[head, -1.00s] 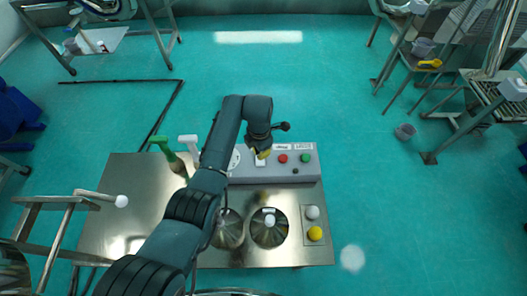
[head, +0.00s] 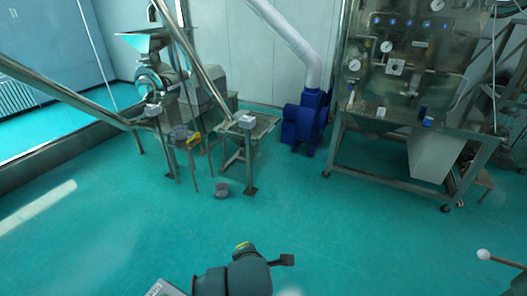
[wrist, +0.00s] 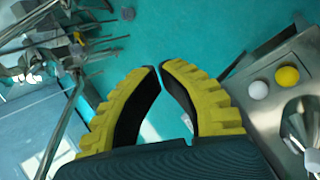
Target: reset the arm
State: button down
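My gripper (wrist: 160,68) shows in the wrist view with two curved yellow fingers lined in black. The fingers are mostly hidden there.
A steel panel with a white knob (wrist: 257,91) and a yellow knob (wrist: 287,77) is at right in the wrist view.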

jog(key=s+d+r+m+t+h+p, duration=0.1)
jog(key=s+d+r+m+t, duration=0.15)
jog(key=d+r+m, duration=0.55)
jog(key=s+d+r+m+t, duration=0.1)
jog(key=d+r+t, duration=0.3)
jog(key=r, duration=0.8)
jog(key=s+d+r+m+t, duration=0.1)
jog(key=s+r+m+t, duration=0.3)
jog(key=r, duration=0.5)
jog(key=s+d+r+m+t+h, duration=0.1)
jog(key=s+r+m+t, duration=0.3)
jog(key=s+r+m, duration=0.3)
notch_tip(320, 180, up, 3)
jog(key=m, duration=0.4)
jog(key=shift+s+r+m, duration=0.15)
jog(key=shift+s+m, duration=0.15)
jog(key=shift+s, duration=0.05)
